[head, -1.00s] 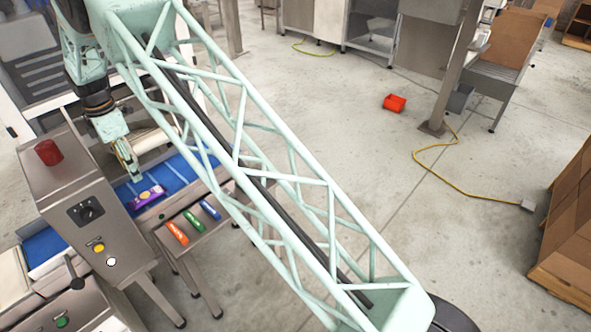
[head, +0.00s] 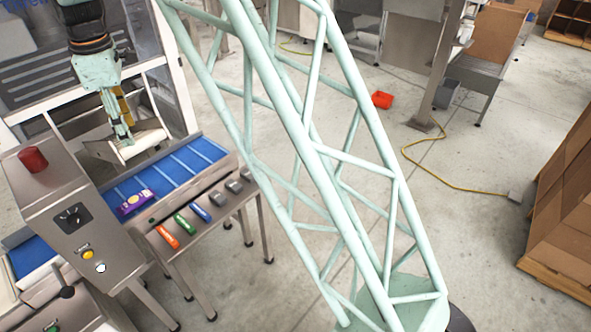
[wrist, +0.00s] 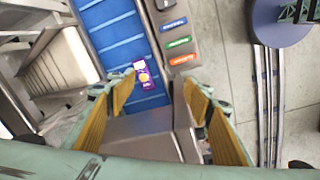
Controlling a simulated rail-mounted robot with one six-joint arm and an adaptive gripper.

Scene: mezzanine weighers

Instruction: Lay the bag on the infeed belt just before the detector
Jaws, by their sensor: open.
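The purple bag (head: 135,202) with a yellow and white print lies flat on the blue infeed belt (head: 180,168), close beside the steel detector housing (head: 70,210). In the wrist view the bag (wrist: 143,74) lies on the belt, beyond my fingertips, with the steel housing (wrist: 145,135) below it. My gripper (head: 126,138) is open and empty. It hangs above and behind the belt in the head view, clear of the bag. In the wrist view its yellow-padded fingers (wrist: 163,98) are spread apart with nothing between them.
A steel ledge beside the belt carries an orange (head: 166,237), a green (head: 185,223) and a blue marker (head: 201,212), plus grey ones. A pale chute (head: 140,140) stands behind the belt. A red bin (head: 382,100) and a yellow cable (head: 430,170) lie on the open floor.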

